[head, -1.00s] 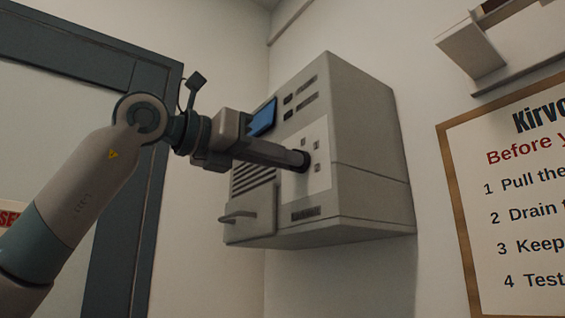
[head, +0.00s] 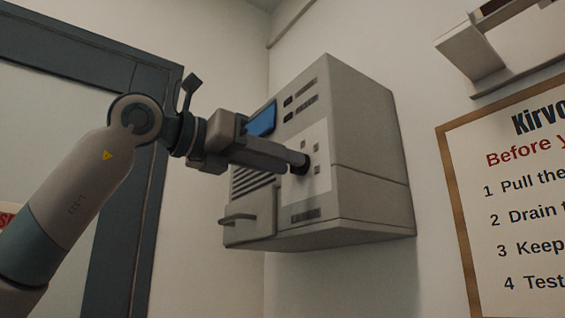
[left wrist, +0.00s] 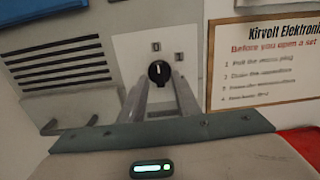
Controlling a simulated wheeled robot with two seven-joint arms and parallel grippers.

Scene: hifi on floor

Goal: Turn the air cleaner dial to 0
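The air cleaner (head: 365,135) is a grey wall-mounted box with a white dial plate (head: 318,181) on its front. The black dial (left wrist: 158,71) shows in the left wrist view, its white line pointing about straight up, toward the label 0 (left wrist: 156,47). Another label (left wrist: 179,56) stands to its upper right. In the head view the dial (head: 304,165) is partly hidden by my left gripper (head: 299,158). In the left wrist view the fingers of my left gripper (left wrist: 160,80) stand apart on either side of the dial, with gaps visible. My right gripper is not in view.
A handle (head: 237,218) sticks out at the cleaner's lower left, below vent slots. A framed notice (head: 520,200) hangs to the right, under a wall bracket (head: 475,55). A dark door frame (head: 120,200) stands behind my left arm.

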